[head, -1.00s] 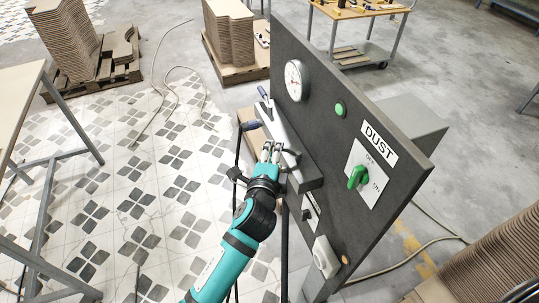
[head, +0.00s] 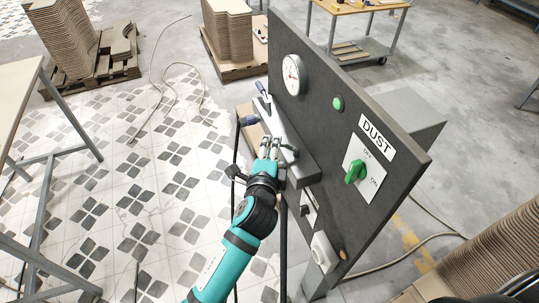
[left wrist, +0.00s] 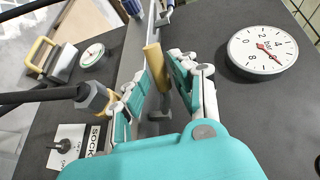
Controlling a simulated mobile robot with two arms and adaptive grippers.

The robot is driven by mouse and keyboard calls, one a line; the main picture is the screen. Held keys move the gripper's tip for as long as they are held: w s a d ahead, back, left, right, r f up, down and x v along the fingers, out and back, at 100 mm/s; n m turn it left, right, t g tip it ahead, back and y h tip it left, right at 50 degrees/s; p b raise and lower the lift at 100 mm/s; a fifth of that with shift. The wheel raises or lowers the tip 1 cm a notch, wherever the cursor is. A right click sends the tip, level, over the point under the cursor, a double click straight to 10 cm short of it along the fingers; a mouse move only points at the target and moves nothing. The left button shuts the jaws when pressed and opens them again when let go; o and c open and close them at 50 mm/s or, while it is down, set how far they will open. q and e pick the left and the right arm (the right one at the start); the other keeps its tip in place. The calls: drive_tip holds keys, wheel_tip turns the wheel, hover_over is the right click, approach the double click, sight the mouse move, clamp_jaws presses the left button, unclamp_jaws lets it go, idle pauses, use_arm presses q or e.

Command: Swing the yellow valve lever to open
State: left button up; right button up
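The yellow valve lever (left wrist: 155,66) shows in the left wrist view as a short yellow handle, ahead of and between my left fingertips. My left gripper (left wrist: 158,72) has its two teal-and-grey fingers spread on either side of it, with a gap showing around the lower part of the lever. I cannot tell whether a fingertip touches it. In the head view my left gripper (head: 269,149) is at the grey ledge on the panel's front, and it hides the lever there. My right gripper is in neither view.
The dark panel (head: 330,135) carries a gauge (head: 294,75), a green button (head: 338,103) and a green DUST switch (head: 355,172). A blue-handled lever (head: 250,120) sits beside the ledge. A table (head: 25,90) stands left; tiled floor between is mostly open.

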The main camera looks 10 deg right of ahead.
use_arm(q)
drive_tip(key=v, duration=1.2)
drive_tip(key=shift+d, duration=0.1)
